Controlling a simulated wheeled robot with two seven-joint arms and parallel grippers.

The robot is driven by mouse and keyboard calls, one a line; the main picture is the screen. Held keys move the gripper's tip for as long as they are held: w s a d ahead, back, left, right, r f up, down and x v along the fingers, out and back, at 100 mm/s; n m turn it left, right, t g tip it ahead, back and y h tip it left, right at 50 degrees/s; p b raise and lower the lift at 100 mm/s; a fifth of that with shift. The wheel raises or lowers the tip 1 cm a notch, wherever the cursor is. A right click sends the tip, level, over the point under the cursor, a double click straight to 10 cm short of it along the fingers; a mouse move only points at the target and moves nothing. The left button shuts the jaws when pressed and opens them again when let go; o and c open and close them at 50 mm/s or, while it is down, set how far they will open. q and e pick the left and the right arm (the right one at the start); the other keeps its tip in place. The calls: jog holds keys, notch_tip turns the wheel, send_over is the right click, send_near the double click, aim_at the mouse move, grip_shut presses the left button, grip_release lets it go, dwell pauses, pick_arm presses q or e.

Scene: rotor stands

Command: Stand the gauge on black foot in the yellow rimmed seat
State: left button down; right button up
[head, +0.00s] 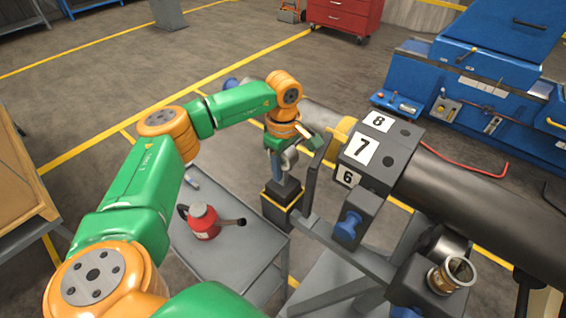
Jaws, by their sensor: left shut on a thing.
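My left gripper (286,152) points down near the middle of the view, at the end of my green and orange arm. It is shut on the gauge (287,185), whose blue-grey upright part shows just below the fingers. The gauge's dark lower end is at the yellow rimmed seat (275,219), a dark square block at the right side of the grey table. The gauge looks about upright. I cannot tell whether its black foot rests inside the seat or hangs just above it. My right gripper is out of view.
A red can with a black spout (203,221) stands on the grey table (225,262), left of the seat. A rotor stand with a numbered block (380,150) and thick dark shaft (470,200) is close on the right.

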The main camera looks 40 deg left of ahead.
pick_arm(q)
jog(key=shift+f, duration=0.1)
jog(key=shift+c, duration=2.2)
grip_release()
jog(key=shift+s+d, duration=0.1)
jog(key=shift+r, duration=0.3)
notch_tip(320, 180, up, 11)
jog(key=shift+r+b, duration=0.2)
jog(key=shift+b, duration=0.65)
jog(key=shift+r, duration=0.2)
